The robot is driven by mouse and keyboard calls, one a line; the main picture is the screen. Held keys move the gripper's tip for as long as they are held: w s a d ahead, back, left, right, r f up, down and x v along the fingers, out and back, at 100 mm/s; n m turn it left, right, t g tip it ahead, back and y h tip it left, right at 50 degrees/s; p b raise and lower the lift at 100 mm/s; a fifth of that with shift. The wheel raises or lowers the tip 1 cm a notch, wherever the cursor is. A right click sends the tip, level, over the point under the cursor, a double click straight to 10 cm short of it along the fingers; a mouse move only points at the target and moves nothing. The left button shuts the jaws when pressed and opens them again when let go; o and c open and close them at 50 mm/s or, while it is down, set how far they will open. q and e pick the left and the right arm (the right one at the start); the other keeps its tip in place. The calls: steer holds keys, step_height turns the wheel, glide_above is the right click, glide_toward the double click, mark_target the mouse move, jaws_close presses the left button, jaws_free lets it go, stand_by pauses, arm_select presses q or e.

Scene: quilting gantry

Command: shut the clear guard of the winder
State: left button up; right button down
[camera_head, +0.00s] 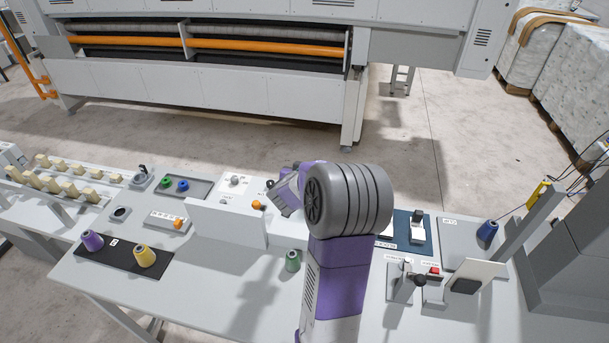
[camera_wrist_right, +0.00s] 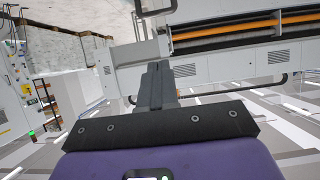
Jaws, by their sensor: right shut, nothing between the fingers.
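I cannot make out the clear guard for certain in either view. A white unit with a grey knob and an orange knob (camera_head: 257,205) stands behind an upright white panel (camera_head: 225,222), just left of my right arm; it may be the winder, but I cannot tell. My right arm's purple and grey wrist reaches toward this unit in the head view and partly covers it; its fingertips are hidden there. In the right wrist view my right gripper (camera_wrist_right: 156,78) is shut, with its dark fingers together and nothing between them. My left gripper is in neither view.
A green cone (camera_head: 292,261) stands beside my right arm. At the right are a lever fixture (camera_head: 403,281), a red button (camera_head: 434,271) and a blue cone (camera_head: 487,231).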

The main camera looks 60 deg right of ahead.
steer(key=x, duration=0.3)
steer(key=f+x, duration=0.1)
steer(key=x, duration=0.2)
steer(key=a+b+x, duration=0.1)
steer(key=x, duration=0.2)
steer(key=shift+s+d+f, duration=0.1)
steer(key=shift+d+f, duration=0.05)
steer(key=shift+f, duration=0.35)
steer(key=shift+d+f, duration=0.2)
steer(key=shift+f, duration=0.3)
